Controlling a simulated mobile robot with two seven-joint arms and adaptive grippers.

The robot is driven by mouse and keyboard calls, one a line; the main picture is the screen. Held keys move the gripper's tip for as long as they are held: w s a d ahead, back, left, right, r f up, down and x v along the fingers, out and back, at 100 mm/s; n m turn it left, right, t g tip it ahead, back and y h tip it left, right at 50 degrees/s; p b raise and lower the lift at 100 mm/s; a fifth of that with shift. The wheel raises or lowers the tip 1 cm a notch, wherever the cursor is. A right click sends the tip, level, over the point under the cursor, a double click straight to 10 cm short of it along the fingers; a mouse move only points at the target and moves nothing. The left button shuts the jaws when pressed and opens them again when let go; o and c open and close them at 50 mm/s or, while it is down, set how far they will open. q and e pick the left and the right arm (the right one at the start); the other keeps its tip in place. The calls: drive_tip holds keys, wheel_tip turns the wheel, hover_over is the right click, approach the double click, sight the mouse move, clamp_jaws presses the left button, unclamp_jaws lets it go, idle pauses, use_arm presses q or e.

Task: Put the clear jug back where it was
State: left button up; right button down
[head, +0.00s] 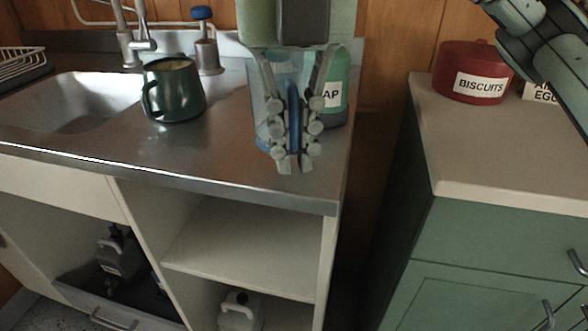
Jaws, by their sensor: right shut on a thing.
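The clear jug (262,95) stands upright at the right end of the steel sink counter, mostly hidden behind my right gripper. It looks see-through with a bluish tint. My right gripper (291,160) comes down from the top in front of the jug. Its fingers are shut on the jug's blue handle, which shows between them. Whether the jug's base touches the counter is hard to tell. My left gripper is not in view.
A green soap bottle (336,88) stands close behind and right of the jug. A dark green mug (175,92) stands left, beside the sink (85,100). A blue-topped tap (205,45) is behind. Across a gap, a red biscuit tin (470,72) sits on a cabinet (480,150).

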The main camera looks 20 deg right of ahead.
wheel_tip(320, 180, down, 4)
drive_tip(key=shift+r, duration=0.25)
drive_tip(key=shift+f, duration=0.1)
drive_tip(key=shift+f, duration=0.1)
